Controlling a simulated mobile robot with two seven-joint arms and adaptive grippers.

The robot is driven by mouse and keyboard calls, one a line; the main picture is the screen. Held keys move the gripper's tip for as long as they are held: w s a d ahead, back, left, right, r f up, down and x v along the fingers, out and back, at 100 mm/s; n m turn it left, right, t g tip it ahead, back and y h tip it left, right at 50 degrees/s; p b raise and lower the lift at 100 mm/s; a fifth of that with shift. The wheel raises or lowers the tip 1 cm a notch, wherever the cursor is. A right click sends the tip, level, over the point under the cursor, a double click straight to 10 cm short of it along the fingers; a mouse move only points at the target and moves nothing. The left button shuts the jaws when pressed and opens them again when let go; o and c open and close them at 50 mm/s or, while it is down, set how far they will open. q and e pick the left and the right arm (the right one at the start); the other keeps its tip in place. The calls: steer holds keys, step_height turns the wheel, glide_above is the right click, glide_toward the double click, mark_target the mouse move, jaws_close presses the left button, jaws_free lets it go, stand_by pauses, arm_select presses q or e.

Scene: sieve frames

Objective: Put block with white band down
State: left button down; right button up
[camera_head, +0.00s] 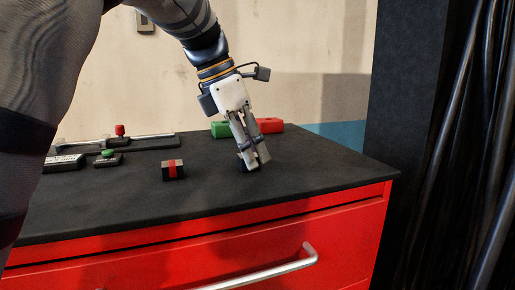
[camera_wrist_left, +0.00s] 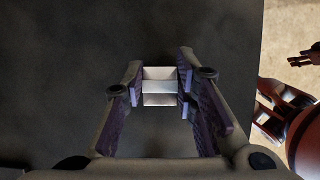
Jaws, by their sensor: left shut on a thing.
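My left gripper (camera_head: 252,163) reaches down to the black cabinet top (camera_head: 290,188), right of centre. It is shut on the block with the white band. In the left wrist view the block (camera_wrist_left: 160,86) shows its pale band between the two fingertips (camera_wrist_left: 160,82). My right gripper is not in view.
A dark block with a red band (camera_head: 173,171) stands to the left. A green block (camera_head: 222,129) and a red block (camera_head: 269,125) lie behind the gripper. Dark fixtures with a green knob (camera_head: 107,153) and a red knob (camera_head: 119,130) are further left. The top's right front is clear.

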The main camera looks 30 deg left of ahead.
arm_select(q)
steer(key=c, duration=1.3)
jaws_free()
steer(key=shift+f, duration=0.1)
steer(key=v, duration=1.2)
steer(key=shift+d, duration=0.1)
